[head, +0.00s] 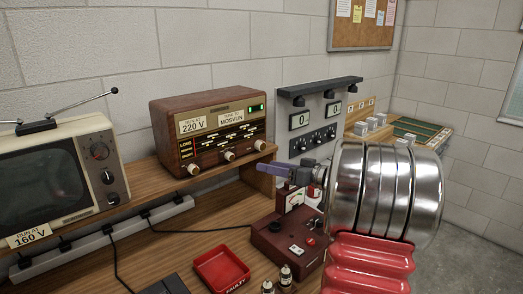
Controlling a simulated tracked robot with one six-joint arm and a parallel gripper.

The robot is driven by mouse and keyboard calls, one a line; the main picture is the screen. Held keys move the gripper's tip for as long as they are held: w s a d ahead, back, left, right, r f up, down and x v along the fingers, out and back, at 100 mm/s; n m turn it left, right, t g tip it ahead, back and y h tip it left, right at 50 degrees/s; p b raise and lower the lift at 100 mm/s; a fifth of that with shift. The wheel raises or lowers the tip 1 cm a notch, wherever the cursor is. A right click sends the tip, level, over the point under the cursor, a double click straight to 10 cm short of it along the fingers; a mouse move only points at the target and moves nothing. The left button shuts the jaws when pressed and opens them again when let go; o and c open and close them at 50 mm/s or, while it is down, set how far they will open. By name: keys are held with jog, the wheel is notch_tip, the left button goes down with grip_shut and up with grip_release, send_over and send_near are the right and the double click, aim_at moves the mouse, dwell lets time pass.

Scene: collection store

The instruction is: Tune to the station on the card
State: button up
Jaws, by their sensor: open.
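A brown wooden radio (163,130) stands on a raised wooden shelf at the middle left. A card (238,117) on its upper front reads "TUNE TO MOSVUN", and another card (192,125) reads "RUN AT 220 V". A small green light (257,107) glows at its upper right. Below the dark dial (224,136) are three pale knobs: left (193,168), middle (229,155) and right (259,145). The dial's station names are too small to read. My gripper (279,171) is open and appears empty, in front of the shelf's right end, right of and lower than the right knob.
A television (92,150) with a "RUN AT 160 V" card stands left. A power strip (95,244), red "FAULTY" tray (221,266), dark red meter box (285,243) and valves are on the bench. A grey panel (316,120) with displays reading 0 stands behind my gripper.

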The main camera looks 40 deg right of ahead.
aim_at(263, 147)
jog(key=s+d+t+h, duration=0.1)
jog(key=s+d+h, duration=0.1)
jog(key=d, duration=0.6)
jog(key=shift+d+m+t+h, duration=0.3)
jog(key=shift+m+t+h, duration=0.1)
jog(key=w, duration=0.9)
jog(key=w+a, duration=0.1)
jog(key=w, duration=0.3)
jog(key=shift+w+a, duration=0.1)
jog(key=shift+w, duration=0.2)
jog(key=shift+c, duration=0.6)
jog(key=c, duration=0.9)
